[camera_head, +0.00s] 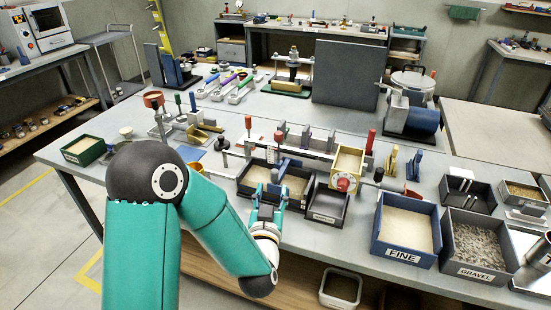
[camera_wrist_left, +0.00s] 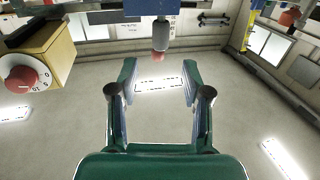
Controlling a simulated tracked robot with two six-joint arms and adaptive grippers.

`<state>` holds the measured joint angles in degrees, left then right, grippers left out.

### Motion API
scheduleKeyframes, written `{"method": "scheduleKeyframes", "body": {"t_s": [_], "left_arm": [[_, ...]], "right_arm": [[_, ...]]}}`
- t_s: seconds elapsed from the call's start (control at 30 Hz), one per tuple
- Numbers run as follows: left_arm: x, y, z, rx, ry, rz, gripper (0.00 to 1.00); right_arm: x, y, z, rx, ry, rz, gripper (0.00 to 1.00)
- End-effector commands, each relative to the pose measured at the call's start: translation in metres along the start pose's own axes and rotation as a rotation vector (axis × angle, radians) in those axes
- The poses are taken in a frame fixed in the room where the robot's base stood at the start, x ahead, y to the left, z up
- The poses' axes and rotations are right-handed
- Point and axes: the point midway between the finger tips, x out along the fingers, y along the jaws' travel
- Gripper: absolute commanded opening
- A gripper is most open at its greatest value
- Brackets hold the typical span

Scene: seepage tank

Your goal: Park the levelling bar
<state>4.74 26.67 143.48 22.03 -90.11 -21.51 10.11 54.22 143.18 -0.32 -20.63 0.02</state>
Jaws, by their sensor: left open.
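My left gripper (camera_head: 270,193) is low over the front edge of the dark sand-filled tank (camera_head: 243,188). Its fingers stand apart with nothing between them, as the left wrist view (camera_wrist_left: 158,85) shows. A blue-grey piece (camera_head: 285,168) stands in the tank just beyond the fingers; I cannot tell whether it is the levelling bar. In the wrist view a blue block with a grey round end (camera_wrist_left: 161,35) hangs beyond the fingertips, apart from them. A long pale rail (camera_head: 290,153) crosses behind the tank. My right gripper is not in view.
A yellow box (camera_head: 348,161) with a red knob (camera_head: 343,184) stands right of the tank; it also shows in the wrist view (camera_wrist_left: 45,55). A small grey bin (camera_head: 327,203), the FINE bin (camera_head: 403,252) and the GRAVEL bin (camera_head: 478,271) line the front right. Tabletop left of the tank is partly clear.

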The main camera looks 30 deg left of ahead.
Motion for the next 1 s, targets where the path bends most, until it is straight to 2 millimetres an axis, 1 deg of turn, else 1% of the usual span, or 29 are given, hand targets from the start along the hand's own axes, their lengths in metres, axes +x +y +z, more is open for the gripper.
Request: {"method": "scheduleKeyframes", "body": {"t_s": [0.03, 0.2, 0.3, 0.4, 0.6, 0.83, 1.0], "left_arm": [[0.015, -0.001, -0.004, 0.000, 0.002, -0.006, 0.48], [0.049, -0.001, -0.004, 0.000, 0.003, -0.004, 0.48], [0.064, -0.001, -0.003, 0.000, 0.004, -0.004, 0.48], [0.074, -0.001, -0.002, 0.001, 0.003, -0.003, 0.48], [0.083, 0.000, -0.001, 0.001, 0.003, -0.002, 0.48], [0.083, 0.000, -0.001, 0.001, 0.003, -0.001, 0.48], [0.083, 0.000, -0.001, 0.001, 0.003, -0.001, 0.20]], "right_arm": [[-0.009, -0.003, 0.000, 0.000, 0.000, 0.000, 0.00], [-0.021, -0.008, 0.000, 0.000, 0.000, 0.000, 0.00], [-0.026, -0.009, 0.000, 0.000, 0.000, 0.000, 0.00], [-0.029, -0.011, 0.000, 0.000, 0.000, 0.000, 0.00], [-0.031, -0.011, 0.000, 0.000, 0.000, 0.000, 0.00], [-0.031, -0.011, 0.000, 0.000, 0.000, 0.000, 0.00], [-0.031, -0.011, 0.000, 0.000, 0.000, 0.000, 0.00]]}}
